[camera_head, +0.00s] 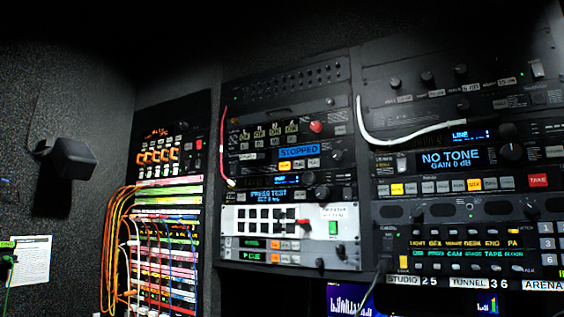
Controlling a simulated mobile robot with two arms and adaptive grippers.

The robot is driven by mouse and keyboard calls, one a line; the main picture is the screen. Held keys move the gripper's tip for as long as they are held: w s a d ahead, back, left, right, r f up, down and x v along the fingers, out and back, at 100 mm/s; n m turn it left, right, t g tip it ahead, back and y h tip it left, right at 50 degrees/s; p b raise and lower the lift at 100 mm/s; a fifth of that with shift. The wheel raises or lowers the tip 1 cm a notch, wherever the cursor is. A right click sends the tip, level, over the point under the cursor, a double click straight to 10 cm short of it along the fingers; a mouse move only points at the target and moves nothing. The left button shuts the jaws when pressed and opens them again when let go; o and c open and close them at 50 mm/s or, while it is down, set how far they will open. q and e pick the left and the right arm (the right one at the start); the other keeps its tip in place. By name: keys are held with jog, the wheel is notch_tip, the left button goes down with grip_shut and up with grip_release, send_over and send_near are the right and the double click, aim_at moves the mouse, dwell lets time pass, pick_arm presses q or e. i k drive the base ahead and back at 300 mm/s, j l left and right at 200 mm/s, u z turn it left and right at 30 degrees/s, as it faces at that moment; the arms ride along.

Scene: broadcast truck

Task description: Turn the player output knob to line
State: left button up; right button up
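A rack unit in the middle has a blue display reading STOPPED (299,151), with lit buttons below it. A dark knob (336,155) sits to the right of this display, and a red knob (316,126) sits above it. Another dark knob (323,192) is on the unit below, beside a smaller blue display (268,195). Labels around these knobs are too small to read, so I cannot tell which is the player output knob or where it points. Neither of my grippers is in view.
A white cable (400,137) loops across the right rack. A patch bay (168,240) with many coloured cables stands left. A dark box (66,158) juts from the left wall.

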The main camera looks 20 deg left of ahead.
aim_at(337, 154)
jog(key=i+j+z, duration=0.1)
jog(key=j, duration=0.5)
jog(key=i+j+z, duration=0.15)
jog(key=j, duration=0.45)
